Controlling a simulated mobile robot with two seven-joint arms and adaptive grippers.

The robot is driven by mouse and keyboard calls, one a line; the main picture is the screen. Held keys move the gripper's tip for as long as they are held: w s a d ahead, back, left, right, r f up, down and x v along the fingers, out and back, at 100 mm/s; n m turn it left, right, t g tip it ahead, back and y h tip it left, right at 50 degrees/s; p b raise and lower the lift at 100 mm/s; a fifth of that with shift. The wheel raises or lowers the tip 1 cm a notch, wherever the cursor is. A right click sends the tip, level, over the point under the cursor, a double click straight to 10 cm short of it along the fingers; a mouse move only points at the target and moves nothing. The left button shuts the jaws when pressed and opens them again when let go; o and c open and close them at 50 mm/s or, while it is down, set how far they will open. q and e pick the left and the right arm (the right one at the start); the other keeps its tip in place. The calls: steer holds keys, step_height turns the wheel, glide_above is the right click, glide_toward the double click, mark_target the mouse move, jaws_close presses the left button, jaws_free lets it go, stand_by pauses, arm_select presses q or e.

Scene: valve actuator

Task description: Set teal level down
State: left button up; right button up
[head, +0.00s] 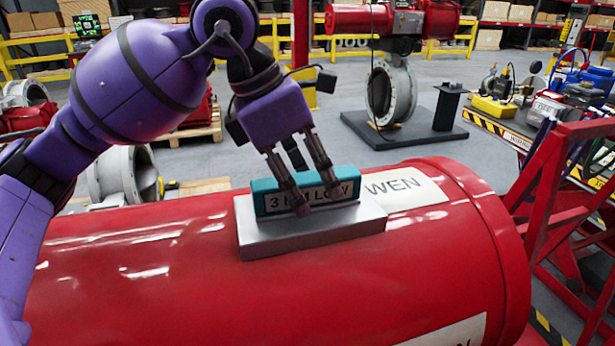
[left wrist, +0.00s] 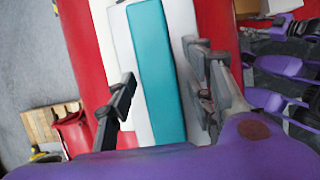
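The teal level (head: 305,184), a long block with a label reading "3 IN LOW", sits on a grey metal block (head: 262,236) on top of the large red cylinder (head: 140,262). My left gripper (head: 317,199) is at the level, its fingers covering part of the label in the head view. In the left wrist view the teal top (left wrist: 158,70) runs between the two spread fingers (left wrist: 163,66). The fingers look open, with gaps beside the level; whether either touches it is unclear.
A white "WEN" label (head: 405,190) lies on the cylinder right of the block. A red frame (head: 560,190) and a cluttered bench (head: 530,125) stand at right. A valve on a dark base (head: 392,90) stands behind. The cylinder's top is otherwise clear.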

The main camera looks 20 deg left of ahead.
arm_select(q)
steer(key=shift+r, duration=0.2)
steer(key=p+v, duration=0.2)
steer(key=v, duration=0.5)
steer(key=shift+d+p, duration=0.2)
steer(key=shift+p, duration=0.2)
steer(key=p+v, duration=0.1)
steer(key=v, duration=0.4)
steer(key=shift+a+p, duration=0.15)
steer(key=shift+p, duration=0.25)
arm_select(e)
steer(key=r, duration=0.1)
steer(key=w+a+r, duration=0.1)
steer(key=r, duration=0.1)
steer(key=w+r, duration=0.1)
steer(key=shift+w+a+r, duration=0.15)
steer(key=shift+w+a, duration=0.05)
steer(key=shift+a, duration=0.2)
arm_select(q)
steer(key=shift+f, duration=0.1)
arm_select(e)
steer(key=shift+w+d+r+t, duration=0.15)
steer(key=shift+w+r+t, duration=0.05)
steer(key=shift+t, duration=0.1)
